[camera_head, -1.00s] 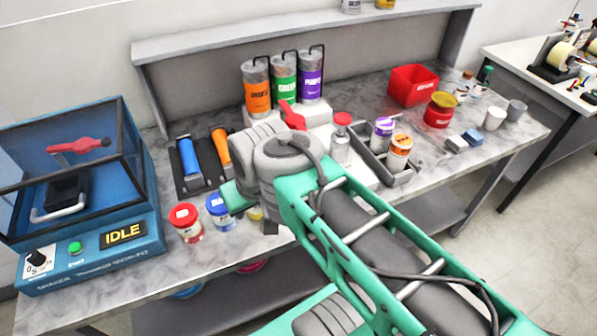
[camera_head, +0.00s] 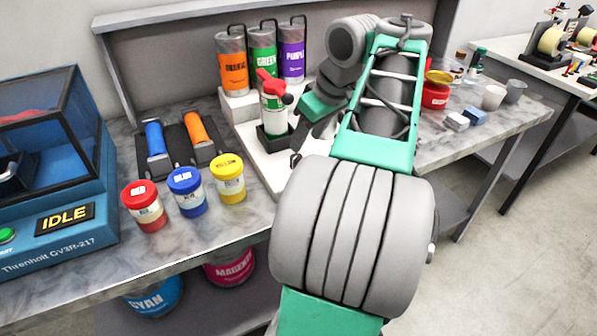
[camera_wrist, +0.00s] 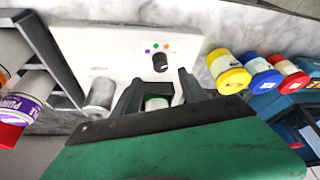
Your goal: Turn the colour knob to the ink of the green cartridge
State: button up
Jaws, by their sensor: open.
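The colour knob (camera_wrist: 160,62) is a small black dial on the white machine's panel (camera_wrist: 110,45), with several coloured dots around one side. It shows in the wrist view just beyond my gripper (camera_wrist: 163,88). My gripper's dark fingers are apart, and the knob is not between them. A green-and-white item (camera_wrist: 157,102) shows partly between the fingers, near the palm. In the head view, a green-labelled cartridge (camera_head: 273,118) stands in a black holder on the white base, under a red lever (camera_head: 268,82). My gripper (camera_head: 297,157) is right of it, partly hidden by my arm. The knob is hidden there.
Tall canisters labelled orange (camera_head: 233,72), green (camera_head: 263,62) and purple (camera_head: 292,62) stand behind. Red (camera_head: 143,208), blue (camera_head: 187,194) and yellow (camera_head: 228,180) jars stand along the front. A blue machine reading IDLE (camera_head: 65,218) is at left.

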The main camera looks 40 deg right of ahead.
jog(key=b+x, duration=0.3)
jog(key=x, duration=0.4)
jog(key=shift+w+f, duration=0.1)
jog(key=shift+w, duration=0.05)
jog(key=shift+c, duration=0.2)
grip_shut()
